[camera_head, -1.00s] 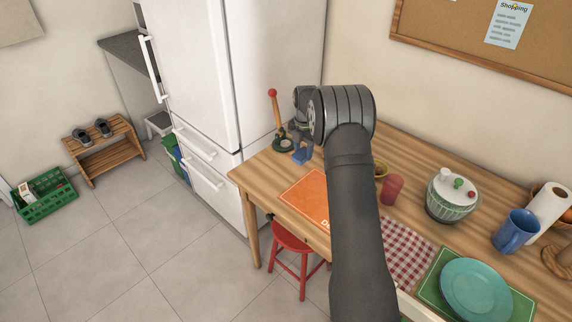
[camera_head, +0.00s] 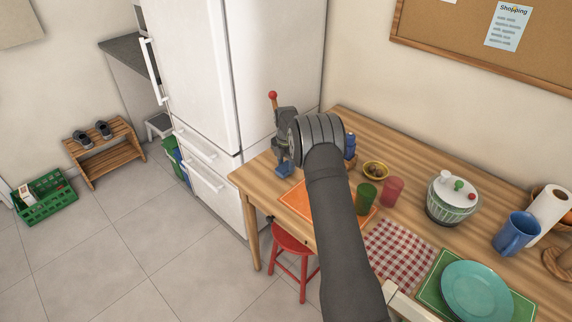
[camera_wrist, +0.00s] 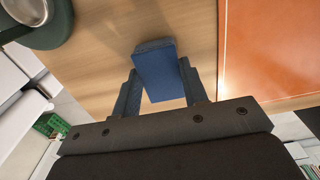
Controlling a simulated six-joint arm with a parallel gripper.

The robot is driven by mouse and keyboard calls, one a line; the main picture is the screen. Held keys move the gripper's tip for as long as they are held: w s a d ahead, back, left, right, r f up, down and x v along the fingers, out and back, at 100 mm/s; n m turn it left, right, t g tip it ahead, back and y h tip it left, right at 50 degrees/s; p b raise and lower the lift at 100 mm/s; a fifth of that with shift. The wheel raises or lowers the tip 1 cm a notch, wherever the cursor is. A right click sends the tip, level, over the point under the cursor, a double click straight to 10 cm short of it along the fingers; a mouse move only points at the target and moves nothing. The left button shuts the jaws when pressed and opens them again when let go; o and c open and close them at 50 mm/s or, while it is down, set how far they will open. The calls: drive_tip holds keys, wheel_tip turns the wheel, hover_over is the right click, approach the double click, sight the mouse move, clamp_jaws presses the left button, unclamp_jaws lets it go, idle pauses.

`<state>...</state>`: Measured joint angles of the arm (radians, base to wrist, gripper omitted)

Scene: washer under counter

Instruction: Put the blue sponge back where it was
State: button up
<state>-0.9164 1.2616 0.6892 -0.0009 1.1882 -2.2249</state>
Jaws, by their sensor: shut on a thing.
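The blue sponge (camera_wrist: 155,70) is a small dark blue block between the two fingers of my gripper (camera_wrist: 161,88) in the wrist view. My gripper is shut on it, and its far end sticks out past the fingertips. Bare wooden table top lies behind it; I cannot tell whether the sponge touches the wood. In the head view my gripper (camera_head: 283,165) points down over the table's left end, left of the orange mat (camera_head: 297,199). The mat also shows on the right of the wrist view (camera_wrist: 270,50).
A dark green round object (camera_wrist: 50,28) stands close at upper left in the wrist view. A red-knobbed stick (camera_head: 273,100) rises behind my gripper. The fridge (camera_head: 205,80) is left.

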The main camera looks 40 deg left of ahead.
sight(286, 166)
drive_tip(key=o, duration=1)
drive_tip(key=shift+f, duration=0.15)
wheel_tip(286, 166, up, 12)
drive_tip(key=shift+r, duration=0.15)
wheel_tip(286, 166, down, 13)
drive_tip(key=shift+r, duration=0.2)
wheel_tip(286, 166, up, 3)
drive_tip(key=shift+f, duration=0.1)
drive_tip(key=shift+r, duration=0.8)
